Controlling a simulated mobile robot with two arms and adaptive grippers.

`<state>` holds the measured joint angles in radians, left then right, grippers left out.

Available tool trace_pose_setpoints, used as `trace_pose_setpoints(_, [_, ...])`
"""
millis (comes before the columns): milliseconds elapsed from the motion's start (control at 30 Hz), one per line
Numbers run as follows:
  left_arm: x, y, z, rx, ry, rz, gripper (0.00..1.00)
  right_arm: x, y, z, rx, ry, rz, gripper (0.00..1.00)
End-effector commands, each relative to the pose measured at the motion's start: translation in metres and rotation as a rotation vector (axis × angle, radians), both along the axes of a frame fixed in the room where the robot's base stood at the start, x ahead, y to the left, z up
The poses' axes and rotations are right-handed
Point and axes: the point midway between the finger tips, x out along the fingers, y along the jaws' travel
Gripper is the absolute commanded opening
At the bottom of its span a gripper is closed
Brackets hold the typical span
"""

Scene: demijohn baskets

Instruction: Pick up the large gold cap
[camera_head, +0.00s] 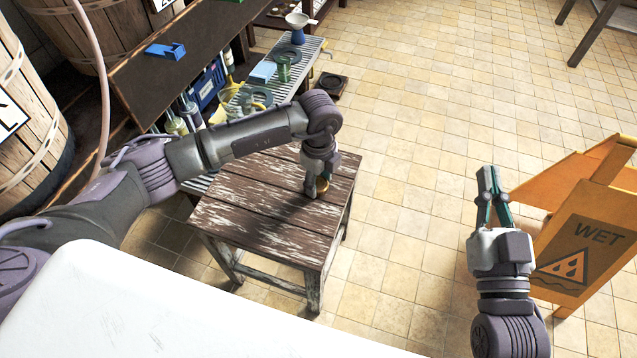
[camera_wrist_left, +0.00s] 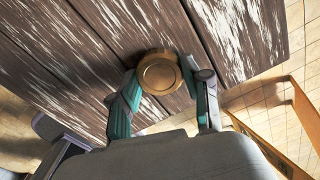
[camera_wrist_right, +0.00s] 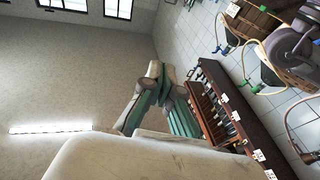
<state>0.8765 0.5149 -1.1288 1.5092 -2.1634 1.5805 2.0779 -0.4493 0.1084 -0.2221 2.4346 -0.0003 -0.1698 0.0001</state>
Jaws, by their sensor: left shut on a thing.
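The large gold cap (camera_wrist_left: 158,74) is round with a raised rim and sits at the wooden stool's top (camera_head: 250,205). My left gripper (camera_head: 320,186) points down over the stool, near its right back part. In the left wrist view its two fingers are closed on the cap from both sides. In the head view only a small gold part of the cap (camera_head: 322,184) shows under the fingers. Whether the cap still touches the wood is hard to tell. My right gripper (camera_head: 489,170) is raised over the floor at the right, fingertips together and empty.
A yellow-orange wet floor sign (camera_head: 580,240) stands just right of my right gripper. Behind the stool is a slatted metal shelf (camera_head: 305,52) with bottles, a funnel and yellow and green items. Wooden barrels (camera_head: 100,35) stand at the left.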

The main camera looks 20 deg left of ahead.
Motion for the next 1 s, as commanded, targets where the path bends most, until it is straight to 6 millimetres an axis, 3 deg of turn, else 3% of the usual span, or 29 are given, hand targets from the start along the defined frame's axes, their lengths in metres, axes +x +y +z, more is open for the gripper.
trace_pose_setpoints(367, [0.000,0.000,0.005,0.000,-0.001,0.000,0.24,0.001,0.000,-0.002,-0.005,0.020,-0.001,0.00])
trace_pose_setpoints(567, [0.001,0.000,0.023,-0.002,-0.002,-0.001,0.24,0.002,-0.004,-0.028,-0.046,0.175,-0.010,0.00])
trace_pose_setpoints(700, [0.001,0.000,0.045,-0.001,-0.003,-0.001,0.24,-0.002,-0.010,-0.058,-0.092,0.351,-0.021,0.00])
trace_pose_setpoints(1000, [-0.023,-0.065,0.085,-0.003,-0.002,-0.006,0.24,-0.038,-0.030,-0.125,-0.192,0.773,-0.048,0.00])
